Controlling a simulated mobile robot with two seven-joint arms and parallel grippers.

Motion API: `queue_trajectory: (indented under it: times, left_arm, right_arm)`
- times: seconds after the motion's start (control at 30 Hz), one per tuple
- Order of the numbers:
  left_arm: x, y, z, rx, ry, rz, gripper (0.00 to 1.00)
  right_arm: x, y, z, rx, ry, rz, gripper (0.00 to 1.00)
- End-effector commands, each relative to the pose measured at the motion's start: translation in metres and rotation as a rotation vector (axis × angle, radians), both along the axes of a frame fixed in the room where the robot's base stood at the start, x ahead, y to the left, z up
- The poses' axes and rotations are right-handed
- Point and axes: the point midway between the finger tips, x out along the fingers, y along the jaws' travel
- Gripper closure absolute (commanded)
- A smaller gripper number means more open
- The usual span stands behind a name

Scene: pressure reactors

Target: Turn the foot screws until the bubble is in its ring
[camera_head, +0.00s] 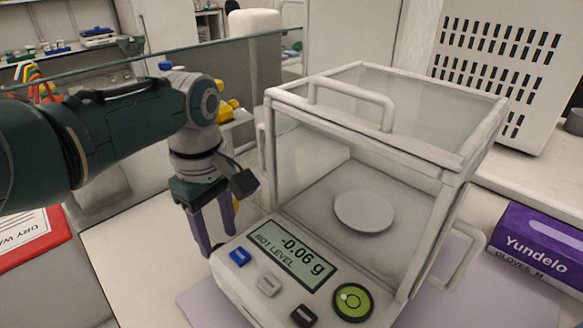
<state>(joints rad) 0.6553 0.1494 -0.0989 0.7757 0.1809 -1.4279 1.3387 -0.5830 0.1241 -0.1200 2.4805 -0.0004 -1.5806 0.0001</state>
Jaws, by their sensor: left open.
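A balance with a glass draft shield (365,150) stands on the bench, with a round pale pan (364,212) inside. Its display (292,255) reads -0.06 g and "NOT LEVEL". The round green bubble level (352,302) is at the front right corner of its housing. A small pale bubble shows near the ring in it; whether it is fully inside is too small to tell. I cannot make out the foot screws. My left gripper (217,243) points down beside the balance's front left, with its purple fingers apart and nothing seen between them. My right gripper is out of view.
Blue, grey and black buttons line the balance's front edge. A purple glove box (536,245) lies at the right, and a vented white cabinet (495,65) stands behind. Bare white bench (125,250) shows left of the balance.

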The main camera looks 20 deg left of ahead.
Motion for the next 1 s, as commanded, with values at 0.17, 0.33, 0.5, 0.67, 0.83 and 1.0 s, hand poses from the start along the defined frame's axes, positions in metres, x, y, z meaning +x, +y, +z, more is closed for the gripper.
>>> queue_trajectory:
  times: [0.17,0.33,0.5,0.67,0.83,1.0]
  left_arm:
    - [0.000,0.000,-0.025,0.001,0.000,-0.001,0.49]
    - [0.000,0.000,-0.029,0.001,-0.001,-0.002,0.49]
    - [0.000,0.000,-0.028,0.001,-0.001,-0.002,0.49]
    - [0.000,0.000,-0.028,0.001,-0.001,-0.002,0.65]
    - [0.000,0.000,-0.028,0.001,-0.001,-0.002,0.84]
    - [0.000,0.000,-0.028,0.001,-0.001,-0.002,1.00]
  right_arm:
    - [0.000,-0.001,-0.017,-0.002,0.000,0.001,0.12]
    - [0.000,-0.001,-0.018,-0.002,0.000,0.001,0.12]
    - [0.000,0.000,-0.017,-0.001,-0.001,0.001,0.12]
    - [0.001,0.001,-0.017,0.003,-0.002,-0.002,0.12]
    - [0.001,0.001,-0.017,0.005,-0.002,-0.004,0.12]
    - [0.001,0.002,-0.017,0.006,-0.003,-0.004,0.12]
